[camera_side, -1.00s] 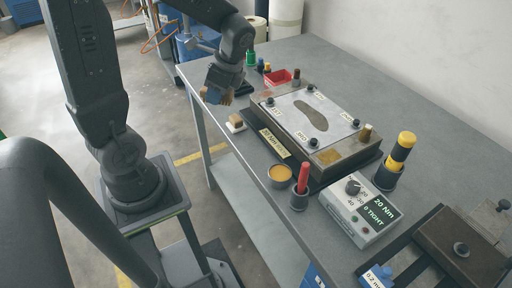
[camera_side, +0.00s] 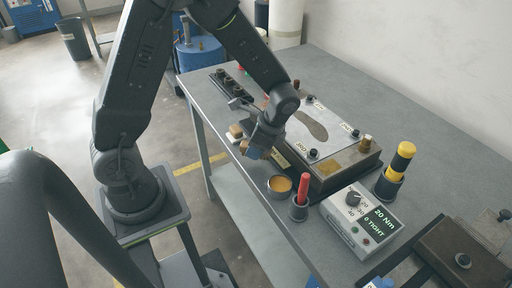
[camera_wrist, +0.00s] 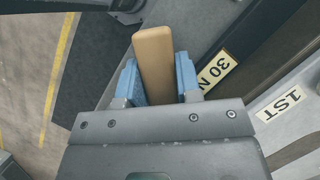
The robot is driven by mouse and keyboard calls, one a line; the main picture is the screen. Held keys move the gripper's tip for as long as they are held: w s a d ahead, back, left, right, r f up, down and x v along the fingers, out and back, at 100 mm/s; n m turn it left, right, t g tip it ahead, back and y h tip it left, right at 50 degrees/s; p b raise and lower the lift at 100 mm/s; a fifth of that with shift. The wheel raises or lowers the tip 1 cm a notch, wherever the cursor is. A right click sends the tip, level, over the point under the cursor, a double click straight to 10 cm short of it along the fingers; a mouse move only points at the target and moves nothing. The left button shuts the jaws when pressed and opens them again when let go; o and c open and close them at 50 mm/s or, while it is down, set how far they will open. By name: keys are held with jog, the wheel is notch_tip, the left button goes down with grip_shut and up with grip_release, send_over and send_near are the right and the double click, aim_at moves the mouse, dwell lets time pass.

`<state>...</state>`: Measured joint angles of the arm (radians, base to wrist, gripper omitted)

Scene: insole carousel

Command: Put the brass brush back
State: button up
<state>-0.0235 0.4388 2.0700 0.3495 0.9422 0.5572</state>
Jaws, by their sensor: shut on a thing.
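The brass brush (camera_wrist: 155,62) shows in the wrist view as a tan wooden bar between the two blue finger pads. No bristles can be made out. My gripper (camera_wrist: 158,80) is shut on it. In the side view my gripper (camera_side: 258,150) hangs low over the near-left edge of the table, between a small tan block (camera_side: 236,130) on a pale pad and an orange-filled cup (camera_side: 279,185). Only a little of the brush shows there beside the blue pads. The gripper and forearm hide part of the plate's left side.
The insole plate (camera_side: 340,118) on its dark base stands right of my gripper. A red-handled tool in a holder (camera_side: 300,198), a torque box (camera_side: 362,220) and a yellow-black tool (camera_side: 398,165) stand nearer the front. A dark rack (camera_side: 232,85) lies behind.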

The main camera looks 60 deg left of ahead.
jog(key=shift+f, duration=0.35)
jog(key=shift+f, duration=0.35)
jog(key=o, duration=0.9)
jog(key=v, duration=1.2)
jog(key=s+r+n+t+h, duration=0.1)
jog(key=s+r+n+t, duration=0.2)
jog(key=s, duration=0.1)
jog(key=s+d+r+n+t+h, duration=0.1)
jog(key=s+r+n+t, duration=0.2)
jog(key=s+r, duration=0.1)
jog(key=s+d+r+n+t+h, duration=0.1)
jog(key=s+r+n+t, duration=0.1)
jog(key=s, duration=0.4)
jog(key=shift+s+d+r+n+t, duration=0.15)
jog(key=shift+r+n+t, duration=0.1)
jog(key=shift+r, duration=0.2)
jog(key=shift+s+d+r+n+t, duration=0.15)
jog(key=shift+r+n, duration=0.1)
jog(key=shift+r, duration=0.15)
